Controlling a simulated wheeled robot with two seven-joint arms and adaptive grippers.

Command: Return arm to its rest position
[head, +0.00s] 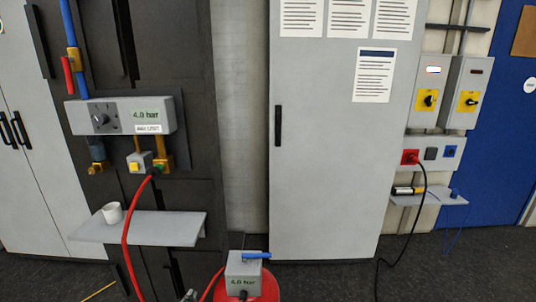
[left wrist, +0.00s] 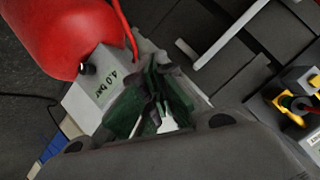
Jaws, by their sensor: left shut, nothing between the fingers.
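My left gripper (left wrist: 157,97) shows in the left wrist view with its dark green and black fingers together and nothing between them. Behind it in that view are a red tank (left wrist: 58,38) and a grey box marked 4.0 bar (left wrist: 97,83). In the head view the same grey box (head: 243,273) sits on the red tank (head: 262,290), with a blue lever on top. A small grey piece at the bottom edge, left of the box, may be part of my left arm. My right gripper is in neither view.
A grey shelf (head: 150,229) with a white cup (head: 112,213) juts from the dark panel. Above it is a 4.0 bar regulator (head: 120,115). A red hose (head: 126,245) hangs from its fitting past the shelf. A black cable (head: 408,235) hangs at the right.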

